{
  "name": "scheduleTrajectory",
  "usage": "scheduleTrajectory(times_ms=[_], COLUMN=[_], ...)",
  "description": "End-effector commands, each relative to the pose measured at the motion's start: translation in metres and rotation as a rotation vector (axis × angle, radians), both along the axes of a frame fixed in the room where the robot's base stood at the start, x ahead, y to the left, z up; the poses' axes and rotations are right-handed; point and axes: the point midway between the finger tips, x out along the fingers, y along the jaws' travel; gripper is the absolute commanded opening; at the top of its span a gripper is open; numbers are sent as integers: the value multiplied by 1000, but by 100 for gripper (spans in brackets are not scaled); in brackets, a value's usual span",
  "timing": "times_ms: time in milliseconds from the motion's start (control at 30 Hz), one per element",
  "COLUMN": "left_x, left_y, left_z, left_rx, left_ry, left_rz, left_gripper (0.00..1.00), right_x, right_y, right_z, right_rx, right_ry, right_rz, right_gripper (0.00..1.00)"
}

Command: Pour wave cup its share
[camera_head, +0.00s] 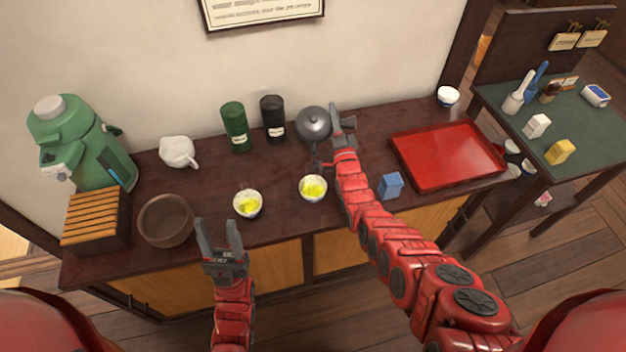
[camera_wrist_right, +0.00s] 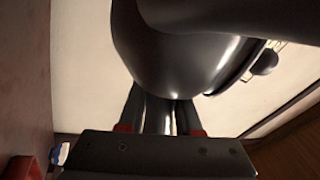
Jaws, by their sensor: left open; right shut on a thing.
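A dark grey teapot (camera_head: 314,123) is at the back middle of the counter. My right gripper (camera_head: 338,122) is at its right side and shut on its handle. In the right wrist view the teapot (camera_wrist_right: 185,45) fills the top, in front of the fingers (camera_wrist_right: 160,115). I cannot tell whether it touches the counter. Two small cups hold yellow-green liquid: a left cup (camera_head: 247,204) and a middle cup (camera_head: 313,188). The wave pattern is too small to make out, so I cannot tell which is the wave cup. My left gripper (camera_head: 218,224) is open and empty at the front edge.
A brown bowl (camera_head: 166,221), a slatted wooden box (camera_head: 95,222), a green dispenser (camera_head: 85,145) and a white pitcher (camera_head: 178,152) stand left. Green (camera_head: 235,128) and black (camera_head: 272,119) canisters stand behind. A blue block (camera_head: 390,186), red tray (camera_head: 450,157) and white bowl (camera_head: 448,96) are right.

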Motion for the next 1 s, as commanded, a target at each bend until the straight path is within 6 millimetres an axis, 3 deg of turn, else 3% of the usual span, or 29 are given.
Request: scheduleTrajectory(times_ms=[333, 733, 867, 1000], left_x=[0, 0, 0, 0], left_y=[0, 0, 0, 0], left_z=[10, 39, 59, 63], left_rx=[0, 0, 0, 0], left_ry=[1, 1, 1, 1], left_rz=[0, 0, 0, 0], left_gripper=[50, 50, 50, 50], right_x=[21, 28, 35, 40], right_y=[0, 1, 2, 2], right_z=[-25, -6, 8, 9], right_rx=[-4, -3, -3, 0], right_ry=[216, 299, 373, 451], right_rz=[-2, -2, -1, -4], right_gripper=[0, 0, 0, 0])
